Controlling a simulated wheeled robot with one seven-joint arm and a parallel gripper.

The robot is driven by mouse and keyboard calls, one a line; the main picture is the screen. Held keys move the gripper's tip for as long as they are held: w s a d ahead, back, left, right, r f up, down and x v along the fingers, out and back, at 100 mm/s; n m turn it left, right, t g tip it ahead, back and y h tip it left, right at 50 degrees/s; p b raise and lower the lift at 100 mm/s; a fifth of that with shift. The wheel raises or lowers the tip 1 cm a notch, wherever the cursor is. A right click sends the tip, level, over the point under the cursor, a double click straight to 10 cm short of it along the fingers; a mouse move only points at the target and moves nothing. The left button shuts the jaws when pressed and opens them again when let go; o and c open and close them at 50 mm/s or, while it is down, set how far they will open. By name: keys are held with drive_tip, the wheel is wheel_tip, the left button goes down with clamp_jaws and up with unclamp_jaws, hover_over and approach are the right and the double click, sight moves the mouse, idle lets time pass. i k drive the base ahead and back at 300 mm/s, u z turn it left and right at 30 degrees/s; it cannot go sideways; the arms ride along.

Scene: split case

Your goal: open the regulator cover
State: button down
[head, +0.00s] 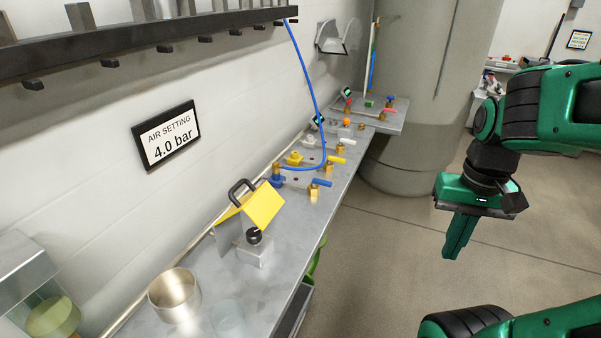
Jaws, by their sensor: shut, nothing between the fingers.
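The regulator cover (264,205) is a yellow plate with a black handle (241,191) at its upper left. It sits tilted on grey side plates at the wall side of the bench. A grey block (254,255) with a black knob (254,236) shows just in front of it; how far the cover is open I cannot tell. My gripper (453,256) is green, points down, and is shut and empty. It hangs over the floor, well to the right of the bench and apart from the cover.
A sign (167,136) reads "AIR SETTING 4.0 bar".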

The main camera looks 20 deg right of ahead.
sight(263, 202)
drive_tip(key=z, duration=0.15)
drive_tip(key=k, duration=0.6)
drive_tip(key=u, duration=1.6)
drive_tip(key=i, duration=0.5)
